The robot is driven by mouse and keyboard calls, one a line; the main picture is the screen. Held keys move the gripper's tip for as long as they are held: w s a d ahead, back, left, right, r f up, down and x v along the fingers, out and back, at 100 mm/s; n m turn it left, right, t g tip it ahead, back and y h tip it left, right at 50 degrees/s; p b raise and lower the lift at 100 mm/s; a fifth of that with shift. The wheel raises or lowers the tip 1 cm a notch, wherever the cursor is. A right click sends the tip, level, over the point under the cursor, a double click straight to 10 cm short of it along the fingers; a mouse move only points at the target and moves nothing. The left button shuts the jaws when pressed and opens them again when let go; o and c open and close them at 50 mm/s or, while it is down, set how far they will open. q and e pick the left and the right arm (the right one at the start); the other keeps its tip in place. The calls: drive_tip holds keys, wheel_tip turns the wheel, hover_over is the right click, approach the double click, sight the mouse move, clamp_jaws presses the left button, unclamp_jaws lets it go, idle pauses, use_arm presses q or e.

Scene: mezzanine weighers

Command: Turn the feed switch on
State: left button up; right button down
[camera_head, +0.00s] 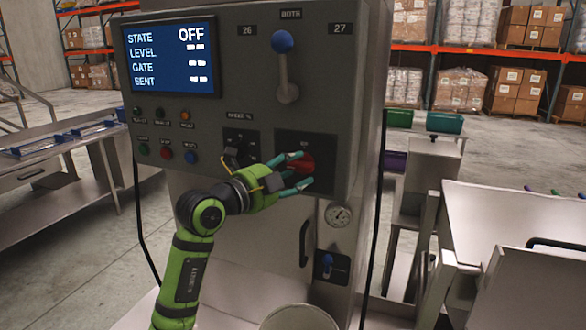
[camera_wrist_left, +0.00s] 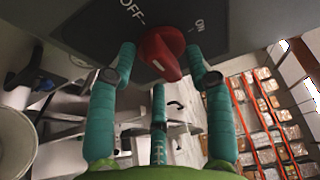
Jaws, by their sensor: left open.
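The feed switch is a red rotary knob (camera_head: 303,165) on a dark plate on the front of the grey machine. In the left wrist view the red knob (camera_wrist_left: 162,52) sits between an OFF label at upper left and an ON label at upper right. A white mark shows on its lower part. My left gripper (camera_head: 295,172) is open, with its teal fingers spread around the knob; I cannot tell whether they touch it. The screen (camera_head: 170,60) reads STATE OFF. My right gripper is not in view.
A blue-tipped lever (camera_head: 284,65) stands above the knob. Small buttons (camera_head: 165,153) line the panel at left. A round pale container (camera_head: 298,318) stands below. Metal tables flank the machine.

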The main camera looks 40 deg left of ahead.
use_arm(q)
clamp_jaws()
